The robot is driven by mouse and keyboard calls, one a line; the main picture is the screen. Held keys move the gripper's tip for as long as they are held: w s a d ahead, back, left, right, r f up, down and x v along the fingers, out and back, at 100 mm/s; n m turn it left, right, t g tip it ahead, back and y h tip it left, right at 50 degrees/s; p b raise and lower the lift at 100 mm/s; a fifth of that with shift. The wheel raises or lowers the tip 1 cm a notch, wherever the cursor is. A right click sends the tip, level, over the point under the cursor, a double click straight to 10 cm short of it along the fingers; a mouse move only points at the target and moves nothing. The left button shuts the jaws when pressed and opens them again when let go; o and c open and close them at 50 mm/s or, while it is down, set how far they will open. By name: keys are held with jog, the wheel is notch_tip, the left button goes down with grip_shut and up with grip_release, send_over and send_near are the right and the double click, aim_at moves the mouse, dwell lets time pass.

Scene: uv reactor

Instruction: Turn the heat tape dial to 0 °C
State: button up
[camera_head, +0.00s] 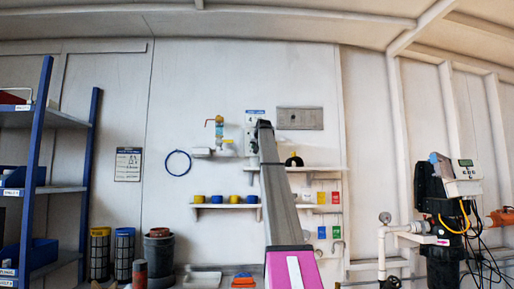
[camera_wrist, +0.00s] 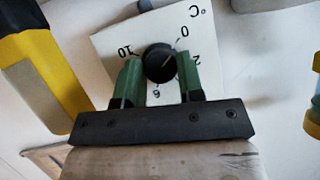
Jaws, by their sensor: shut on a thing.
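The heat tape dial is a round black knob (camera_wrist: 158,63) on a white plate (camera_wrist: 112,42) marked °C, with 0, 2, 6 and 10 around it; the plate appears tilted in the wrist view. My gripper (camera_wrist: 158,75) has its two green fingers on either side of the knob, shut on it. A thin light line runs from the knob toward the upper right, near the 0; exactly where it points is hard to read. In the head view my arm reaches up to the wall panel (camera_head: 254,113) and hides the gripper and knob.
A yellow and black object (camera_wrist: 35,75) is close at the left of the wrist view. In the head view, a wall shelf (camera_head: 225,206) with cups is below, a grey box (camera_head: 300,118) is right of the panel, and a blue-framed rack (camera_head: 38,160) stands left.

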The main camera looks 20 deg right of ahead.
dwell(0.3)
jog(key=o, duration=0.9)
jog(key=shift+s, duration=0.1)
jog(key=v, duration=1)
jog(key=shift+s+a+r, duration=0.1)
jog(key=shift+s+r, duration=0.1)
jog(key=shift+r, duration=0.05)
